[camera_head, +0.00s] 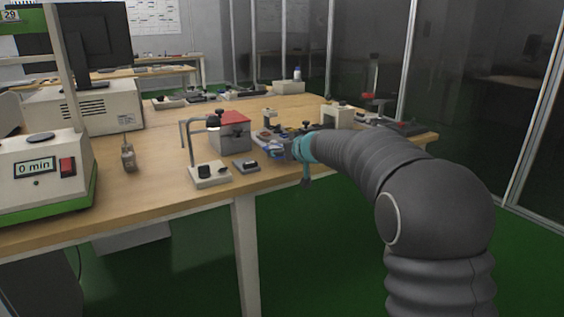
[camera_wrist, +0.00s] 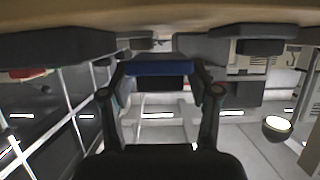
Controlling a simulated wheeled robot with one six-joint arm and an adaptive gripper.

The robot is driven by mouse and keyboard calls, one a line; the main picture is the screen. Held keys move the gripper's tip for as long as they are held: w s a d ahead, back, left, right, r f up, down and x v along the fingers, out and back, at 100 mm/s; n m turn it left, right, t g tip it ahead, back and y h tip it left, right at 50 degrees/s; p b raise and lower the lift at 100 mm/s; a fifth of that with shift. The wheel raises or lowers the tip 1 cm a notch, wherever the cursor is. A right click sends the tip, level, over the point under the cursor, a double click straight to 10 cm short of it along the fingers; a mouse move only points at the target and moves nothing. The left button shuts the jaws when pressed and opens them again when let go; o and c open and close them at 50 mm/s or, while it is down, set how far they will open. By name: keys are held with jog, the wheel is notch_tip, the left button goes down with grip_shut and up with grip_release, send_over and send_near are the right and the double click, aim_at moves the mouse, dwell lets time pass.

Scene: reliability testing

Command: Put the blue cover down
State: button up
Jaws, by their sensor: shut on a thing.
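The blue cover (camera_wrist: 160,67) is between the two fingertips of my gripper (camera_wrist: 160,76) in the wrist view, which looks upside down. The fingers press on its two ends. In the head view a bit of blue, likely the same cover (camera_head: 276,152), shows at the tip of my gripper (camera_head: 285,149), over the table's right part. My arm hides much of this area, and I cannot tell whether the cover touches the table.
The wooden table (camera_head: 165,188) holds a grey box with a red top (camera_head: 230,132), a small stand (camera_head: 209,175), a small dark block (camera_head: 246,165) and a white timer machine (camera_head: 45,175). Cluttered parts lie around my gripper. Bare wood shows at the front left.

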aim_at(283, 158)
jog(key=shift+f+b, duration=0.55)
jog(key=shift+f, duration=0.8)
jog(key=shift+f+b, duration=0.15)
jog(key=shift+b, duration=0.15)
jog(key=o, duration=1.2)
jog(key=shift+c, duration=0.2)
jog(key=shift+r+p, duration=0.2)
jog(key=shift+p, duration=0.6)
